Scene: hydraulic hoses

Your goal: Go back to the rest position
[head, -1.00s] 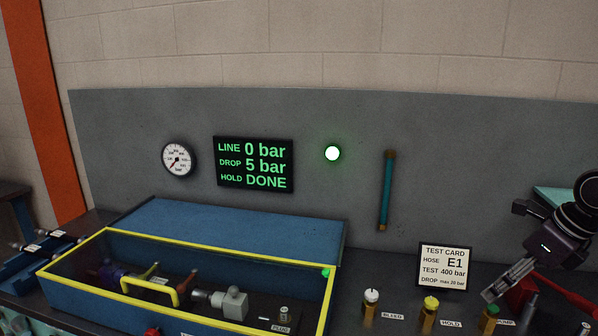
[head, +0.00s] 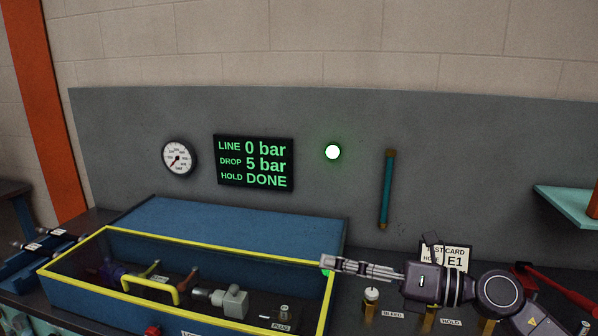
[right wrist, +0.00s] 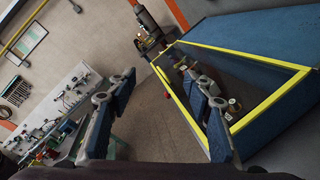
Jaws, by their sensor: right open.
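My right gripper (head: 326,264) reaches in from the right in the head view, its fingers pointing left. It appears in front of the right end of the yellow-rimmed test box (head: 210,250); the gap between them is hard to judge. In the right wrist view its two fingers stand apart with nothing between them (right wrist: 160,90). The gripper is open and empty. My left gripper is not in view.
A screen (head: 254,163) reads LINE 0 bar, DROP 5 bar, HOLD DONE. A green lamp (head: 333,152) is lit and a gauge (head: 178,157) hangs left. The bleed valve (head: 371,299) stands below my right arm. The test card (head: 460,256) is partly covered.

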